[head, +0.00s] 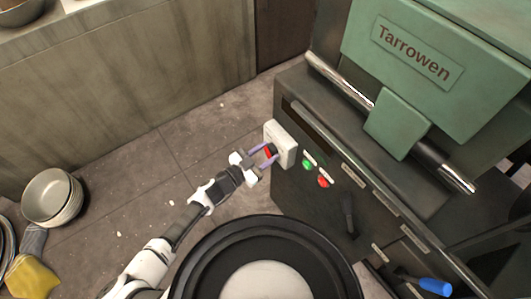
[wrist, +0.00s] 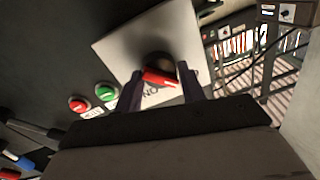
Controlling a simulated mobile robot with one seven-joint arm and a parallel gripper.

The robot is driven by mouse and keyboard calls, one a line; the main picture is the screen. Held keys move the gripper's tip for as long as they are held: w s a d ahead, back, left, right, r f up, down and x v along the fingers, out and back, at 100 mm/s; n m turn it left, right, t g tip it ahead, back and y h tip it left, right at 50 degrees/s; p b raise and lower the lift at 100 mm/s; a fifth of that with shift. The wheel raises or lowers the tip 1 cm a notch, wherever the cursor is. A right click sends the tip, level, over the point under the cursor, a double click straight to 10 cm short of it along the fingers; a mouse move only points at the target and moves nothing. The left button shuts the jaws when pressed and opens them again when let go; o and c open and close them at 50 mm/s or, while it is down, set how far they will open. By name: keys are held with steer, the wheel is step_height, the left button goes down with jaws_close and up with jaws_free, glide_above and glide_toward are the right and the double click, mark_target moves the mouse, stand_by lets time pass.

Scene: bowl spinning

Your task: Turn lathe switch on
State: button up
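The lathe (head: 345,165) is a dark machine body under a green "Tarrowen" housing. Its switch is a red knob (wrist: 160,78) on a pale square box (wrist: 115,48) with lettering below the knob. The box also shows on the lathe's side in the head view (head: 284,138). My gripper (head: 264,156) is at the box, with its fingers apart, one on each side of the red knob. In the wrist view the fingers (wrist: 162,88) flank the knob. Whether either finger touches it cannot be told.
Green (head: 307,164) and red (head: 323,181) buttons sit close beside the switch box. A dark lever (head: 348,215) and a blue handle (head: 436,286) are farther along the panel. A round black-rimmed fixture (head: 205,258) stands in front. Stacked bowls (head: 52,197) lie at left.

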steer(key=shift+c, duration=1.4)
steer(key=shift+f+m+g+h+b, duration=0.1)
steer(key=shift+m+h+b, duration=0.15)
steer(key=shift+m+b, duration=2.05)
steer(key=shift+f+m+g+h+b, duration=0.15)
steer(key=shift+m+b, duration=0.45)
steer(key=shift+m, duration=3.35)
steer(key=shift+f+m+g+h+b, duration=0.1)
steer(key=shift+m+h+b, duration=0.2)
steer(key=shift+m+b, duration=2)
steer(key=shift+m+p, duration=0.8)
steer(key=shift+m, duration=0.25)
